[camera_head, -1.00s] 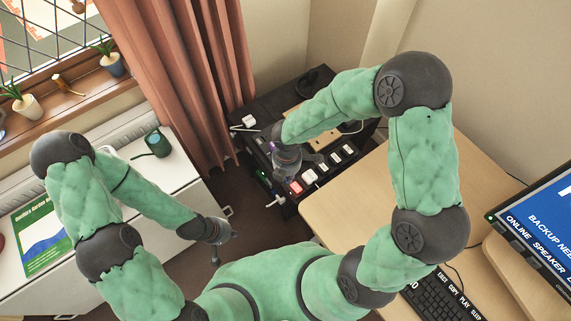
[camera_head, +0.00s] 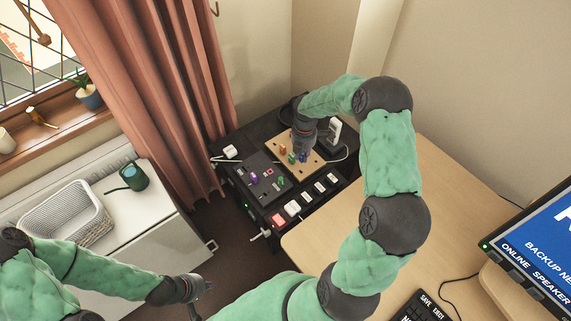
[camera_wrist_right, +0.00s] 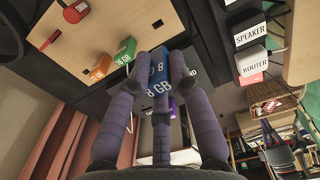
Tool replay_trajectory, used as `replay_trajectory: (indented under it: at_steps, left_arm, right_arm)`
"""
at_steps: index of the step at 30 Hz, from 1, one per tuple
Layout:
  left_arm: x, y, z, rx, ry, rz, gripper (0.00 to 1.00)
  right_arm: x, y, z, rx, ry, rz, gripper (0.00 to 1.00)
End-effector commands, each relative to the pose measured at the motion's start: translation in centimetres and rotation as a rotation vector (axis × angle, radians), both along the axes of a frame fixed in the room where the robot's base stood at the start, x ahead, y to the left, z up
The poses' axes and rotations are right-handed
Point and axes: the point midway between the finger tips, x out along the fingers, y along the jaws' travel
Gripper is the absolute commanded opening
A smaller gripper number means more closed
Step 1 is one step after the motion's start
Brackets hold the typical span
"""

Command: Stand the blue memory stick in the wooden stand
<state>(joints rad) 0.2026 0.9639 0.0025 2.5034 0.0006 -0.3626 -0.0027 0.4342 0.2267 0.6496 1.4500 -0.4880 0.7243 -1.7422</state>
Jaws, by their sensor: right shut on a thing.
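My right gripper (camera_head: 302,150) is over the right part of the wooden stand (camera_head: 308,171) on the black unit. In the right wrist view it is shut on the blue memory stick (camera_wrist_right: 157,84), marked 8 GB, held between its fingertips. The blue stick also shows small in the head view (camera_head: 303,158). An orange stick (camera_head: 282,149) and a green stick (camera_head: 291,158) stand in the wooden stand to the left of it. I cannot tell whether the blue stick touches the stand. My left gripper (camera_head: 194,299) hangs low, away from the stand; its jaws are unclear.
A dark panel (camera_head: 264,185) with a purple stick (camera_head: 253,179) lies in front of the stand. Several labelled switches line the unit's front edge. A white adapter (camera_head: 334,129) stands behind right. A wooden desk (camera_head: 385,235) is at right, a white cabinet (camera_head: 150,210) at left.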

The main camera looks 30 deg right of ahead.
Motion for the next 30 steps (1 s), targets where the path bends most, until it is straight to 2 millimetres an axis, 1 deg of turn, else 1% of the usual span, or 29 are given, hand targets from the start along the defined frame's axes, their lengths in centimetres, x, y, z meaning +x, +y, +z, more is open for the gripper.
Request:
replay_trajectory:
  at_steps: [2,8,22,25,30]
  left_arm:
    - [0.0,0.0,-0.1,0.0,0.0,0.0,0.0]
    - [0.0,0.0,-0.9,0.0,-0.001,0.0,0.0]
    - [0.0,0.0,-4.3,0.0,0.0,0.0,0.0]
    - [0.0,0.0,-4.6,0.0,0.0,0.0,0.0]
    - [0.0,0.0,-4.7,0.0,0.0,0.0,0.0]
  right_arm:
    - [-0.1,-0.4,-0.2,0.0,0.001,-0.005,0.01]
    - [-0.1,-0.4,-1.1,0.0,0.001,-0.003,0.01]
    - [0.0,-0.4,-5.3,-0.001,0.0,-0.003,0.01]
    - [0.0,-0.4,-5.7,-0.001,0.0,-0.003,0.01]
    - [0.0,-0.4,-5.9,-0.001,0.0,-0.003,0.01]
